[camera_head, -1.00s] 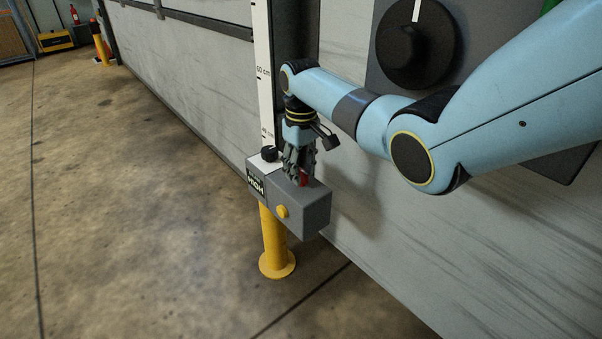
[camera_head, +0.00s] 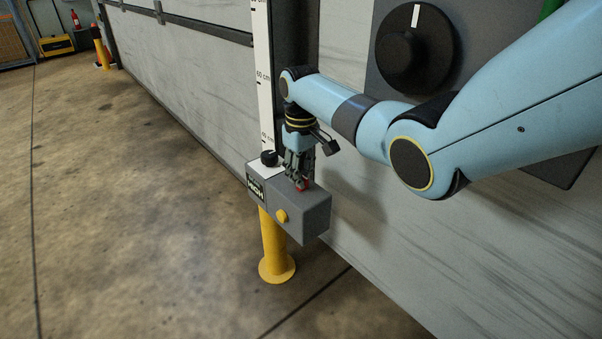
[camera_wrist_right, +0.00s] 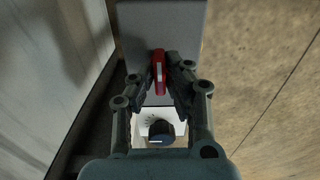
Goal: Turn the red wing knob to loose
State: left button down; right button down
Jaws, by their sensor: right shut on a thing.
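The red wing knob (camera_wrist_right: 159,72) is on top of the grey box (camera_head: 308,213). In the head view only a bit of its red (camera_head: 302,185) shows below my fingers. My right gripper (camera_head: 299,180) points straight down over the box. In the right wrist view its two fingers (camera_wrist_right: 160,85) are shut on the wing, one on each side. The wing stands nearly in line with the long side of the box, with a light mark on its face. My left gripper is not in view.
A black knob (camera_head: 269,158) on a white plate sits beside the gripper on the same box. A yellow button (camera_head: 281,216) is on the front face. A yellow post (camera_head: 274,250) carries the box. A large black dial (camera_head: 415,48) is on the wall panel. Open floor lies left.

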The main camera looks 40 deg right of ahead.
jog(key=n+p, duration=0.3)
jog(key=n, duration=0.3)
jog(key=shift+r+n, duration=0.1)
jog(key=shift+n, duration=0.2)
jog(key=shift+n+p, duration=0.45)
jog(key=shift+n, duration=0.45)
jog(key=n, duration=0.4)
jog(key=shift+p, duration=0.35)
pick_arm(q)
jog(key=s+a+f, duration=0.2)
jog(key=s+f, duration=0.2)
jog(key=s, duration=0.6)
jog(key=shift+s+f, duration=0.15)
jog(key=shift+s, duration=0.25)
pick_arm(e)
jog(key=n, duration=0.5)
jog(key=shift+n, duration=0.4)
jog(key=c, duration=1.4)
grip_release()
jog(key=shift+o, duration=0.2)
